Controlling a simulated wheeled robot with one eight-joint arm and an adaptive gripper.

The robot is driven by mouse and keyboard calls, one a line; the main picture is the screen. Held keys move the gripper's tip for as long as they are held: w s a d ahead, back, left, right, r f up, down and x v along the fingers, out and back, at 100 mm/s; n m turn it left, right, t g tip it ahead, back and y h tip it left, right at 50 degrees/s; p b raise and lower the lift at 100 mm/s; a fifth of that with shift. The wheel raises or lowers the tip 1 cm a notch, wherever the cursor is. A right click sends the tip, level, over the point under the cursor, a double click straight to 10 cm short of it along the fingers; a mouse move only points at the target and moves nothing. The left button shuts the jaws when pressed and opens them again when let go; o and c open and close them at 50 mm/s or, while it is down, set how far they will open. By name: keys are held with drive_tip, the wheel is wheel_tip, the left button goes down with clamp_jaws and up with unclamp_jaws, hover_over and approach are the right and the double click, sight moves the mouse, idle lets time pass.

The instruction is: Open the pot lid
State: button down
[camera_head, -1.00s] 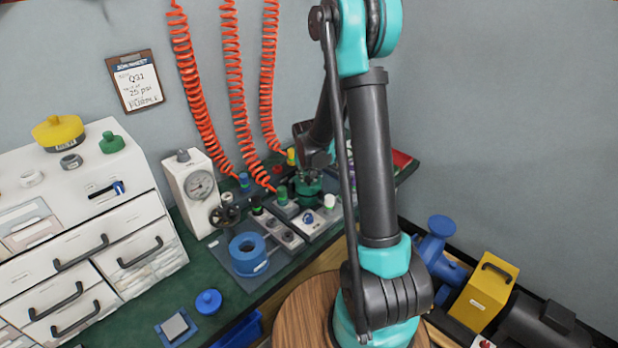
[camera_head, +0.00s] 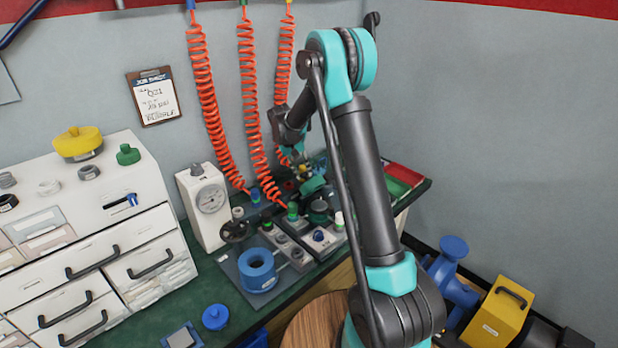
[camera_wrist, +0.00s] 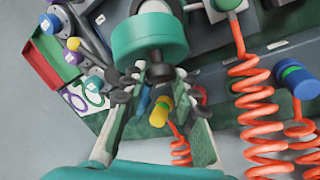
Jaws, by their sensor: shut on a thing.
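My gripper (camera_wrist: 157,82) is shut on the dark knob (camera_wrist: 161,72) of the green pot lid (camera_wrist: 150,40) in the wrist view. The lid hides part of what is behind it. In the head view the lid (camera_head: 312,185) is held tilted at the end of my arm, beside and above the dark green pot (camera_head: 319,211) on the bench. The lid looks apart from the pot, though the gap is small in the picture. My gripper (camera_head: 301,168) is small and partly blurred there.
A blue ring-shaped part (camera_head: 257,270) and a white dial gauge (camera_head: 203,203) stand left of the pot. Fittings with knobs (camera_head: 320,238) crowd the bench front. Orange coiled hoses (camera_head: 250,110) hang close to my gripper. A red and green tray (camera_head: 402,178) lies right.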

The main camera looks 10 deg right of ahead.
drive_tip(key=w+a+f+g+h, duration=0.1)
drive_tip(key=w+a+f+g, duration=0.1)
drive_tip(key=w+a, duration=0.3)
drive_tip(key=shift+w+f+n+h, duration=0.3)
drive_tip(key=shift+w, duration=0.15)
drive_tip(key=shift+g, duration=0.3)
drive_tip(key=c, duration=1.2)
unclamp_jaws()
drive_tip(key=shift+w, duration=0.1)
drive_tip(key=v, duration=1.2)
